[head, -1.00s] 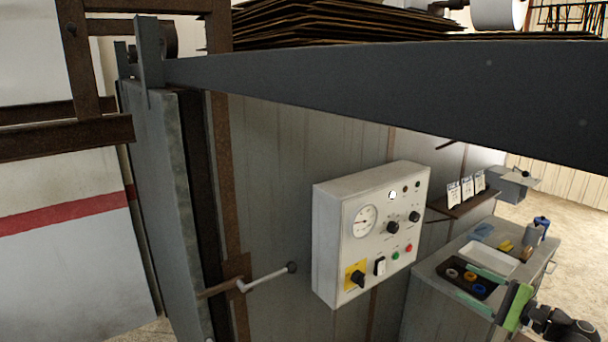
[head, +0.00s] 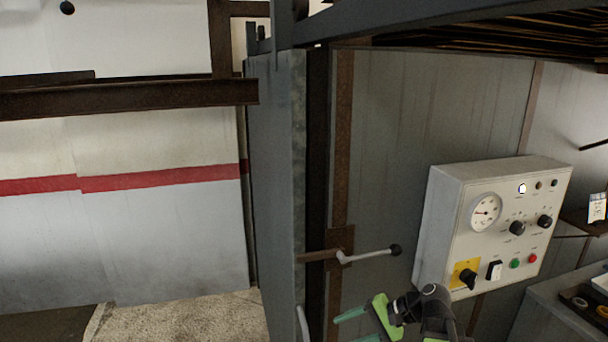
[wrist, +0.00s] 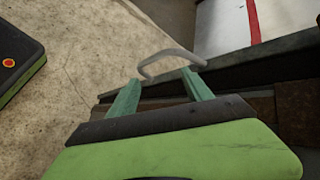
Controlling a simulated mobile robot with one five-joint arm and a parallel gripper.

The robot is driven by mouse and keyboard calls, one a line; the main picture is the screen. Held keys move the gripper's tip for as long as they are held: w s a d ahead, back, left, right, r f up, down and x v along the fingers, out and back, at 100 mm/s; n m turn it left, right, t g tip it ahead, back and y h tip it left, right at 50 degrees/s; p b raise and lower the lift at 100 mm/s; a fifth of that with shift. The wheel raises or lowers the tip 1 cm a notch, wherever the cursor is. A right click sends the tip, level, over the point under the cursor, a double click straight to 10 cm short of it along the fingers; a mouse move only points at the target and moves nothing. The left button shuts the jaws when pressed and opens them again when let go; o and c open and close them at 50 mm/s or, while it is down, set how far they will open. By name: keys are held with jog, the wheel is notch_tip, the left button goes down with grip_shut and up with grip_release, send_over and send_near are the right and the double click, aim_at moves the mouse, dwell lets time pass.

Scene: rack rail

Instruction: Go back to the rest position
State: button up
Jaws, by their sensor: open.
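My gripper (head: 347,328) shows at the bottom of the head view, in front of the grey cabinet wall, below the lever. In the wrist view my gripper (wrist: 162,82) has its two green fingers apart with nothing held between them. A pale curved handle (wrist: 170,53) shows just beyond the fingertips. Whether they touch is unclear there. In the head view a pale handle (head: 302,323) is at the bottom of the thick grey door (head: 272,180), left of the fingers with a visible gap.
A lever with a dark knob (head: 368,253) sticks out above my gripper. A control box (head: 497,225) with dial and knobs is on the wall at right. A workbench (head: 555,320) is at lower right. Bare floor (head: 180,318) lies left of the door.

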jog(key=s+a+f+n+g+h+b, duration=0.1)
jog(key=s+a+f+n+h, duration=0.15)
jog(key=f, duration=0.25)
jog(key=s+a+f+n+g+h+b, duration=0.1)
jog(key=s+a+f+n+g+h, duration=0.15)
jog(key=a+f, duration=0.2)
jog(key=d+f+n+t+h, duration=0.1)
jog(key=d+h, duration=0.4)
jog(key=d, duration=0.5)
jog(key=shift+w+f+n+h, duration=0.3)
jog(key=shift+f+n, duration=0.2)
jog(key=shift+f, duration=0.3)
